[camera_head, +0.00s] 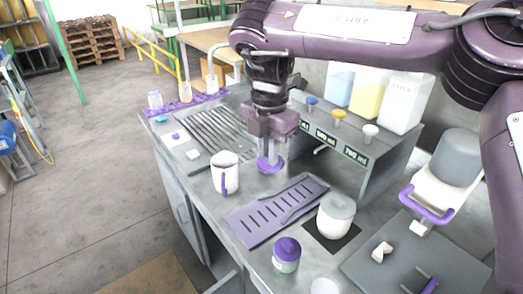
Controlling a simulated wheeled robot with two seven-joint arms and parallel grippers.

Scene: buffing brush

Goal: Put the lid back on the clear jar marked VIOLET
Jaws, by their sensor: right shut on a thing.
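My right gripper (270,148) points straight down over the middle of the counter. It is shut on a small purple disc with an upright middle part, which looks like a lid (270,164). The disc is close above the counter or touching it; I cannot tell which. I cannot read VIOLET on any jar. A small jar with a purple top (286,254) stands at the front of the counter. Small clear containers (155,99) stand on a purple strip at the far left end. My left gripper is out of view.
A white mug with a purple handle (225,172) stands left of the gripper. A grey shelf (372,160) with large bottles stands behind, right. A metal grate (215,128) lies left.

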